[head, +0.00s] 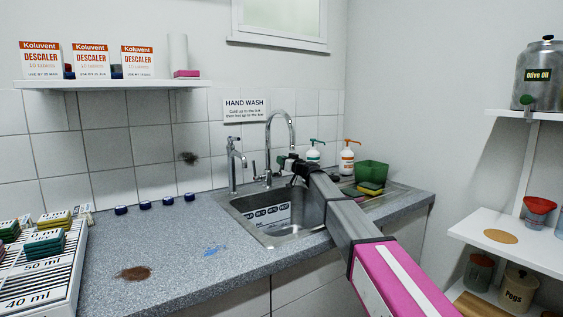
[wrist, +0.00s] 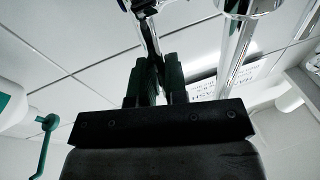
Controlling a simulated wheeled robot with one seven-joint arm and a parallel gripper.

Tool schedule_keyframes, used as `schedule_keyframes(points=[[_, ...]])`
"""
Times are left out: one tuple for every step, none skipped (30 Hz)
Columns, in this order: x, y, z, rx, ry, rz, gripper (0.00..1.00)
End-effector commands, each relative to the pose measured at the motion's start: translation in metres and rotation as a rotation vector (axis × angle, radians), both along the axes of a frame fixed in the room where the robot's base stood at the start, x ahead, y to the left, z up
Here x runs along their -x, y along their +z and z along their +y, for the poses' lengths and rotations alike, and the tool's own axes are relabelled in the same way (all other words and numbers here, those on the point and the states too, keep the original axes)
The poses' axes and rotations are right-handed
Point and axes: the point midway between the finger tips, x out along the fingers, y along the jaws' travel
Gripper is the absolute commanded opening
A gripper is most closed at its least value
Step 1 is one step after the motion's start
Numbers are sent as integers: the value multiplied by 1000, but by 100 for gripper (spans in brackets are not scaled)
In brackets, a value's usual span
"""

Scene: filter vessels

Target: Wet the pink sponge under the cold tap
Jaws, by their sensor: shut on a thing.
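A small pink block (head: 186,73), which looks like the pink sponge, lies at the right end of the wall shelf, below a white roll. A tall swan-neck tap (head: 281,122) stands behind the sink (head: 262,232); a smaller chrome tap (head: 233,165) stands to its left. My gripper (head: 286,163) is at the tall tap's base, on its right side. In the wrist view its dark green fingers (wrist: 160,78) are shut on a slim chrome part (wrist: 148,32), apparently a tap lever. I see no running water. I cannot tell which lever is cold.
A green tub (head: 371,173) and a yellow-green sponge (head: 370,188) are on the drainer. Two pump bottles (head: 347,158) stand behind. Several blue caps (head: 144,205) line the counter's back. A slotted rack (head: 45,270) is at left; the counter's middle is mostly clear.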

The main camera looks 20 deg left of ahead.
Motion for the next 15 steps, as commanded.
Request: schedule_keyframes(points=[[2, -1, -1, -18, 2, -12, 0], [3, -2, -2, -28, 1, -22, 0], [4, -2, -3, -44, 1, -34, 0], [4, -2, -4, -54, 1, -43, 0], [5, -2, -4, -64, 1, -52, 0], [5, -2, -5, -78, 2, -63, 0], [6, -2, -6, -86, 2, -71, 0], [6, -2, -6, -95, 2, -78, 0], [7, -2, -7, -104, 2, -87, 0], [7, -2, -7, -109, 1, -92, 0], [7, -2, -8, -114, 0, -95, 0], [7, -2, -8, -120, 0, -100, 0], [7, -2, -8, -121, -1, -103, 0], [8, -2, -8, -123, -1, -104, 0], [8, -2, -8, -124, -1, -106, 0]])
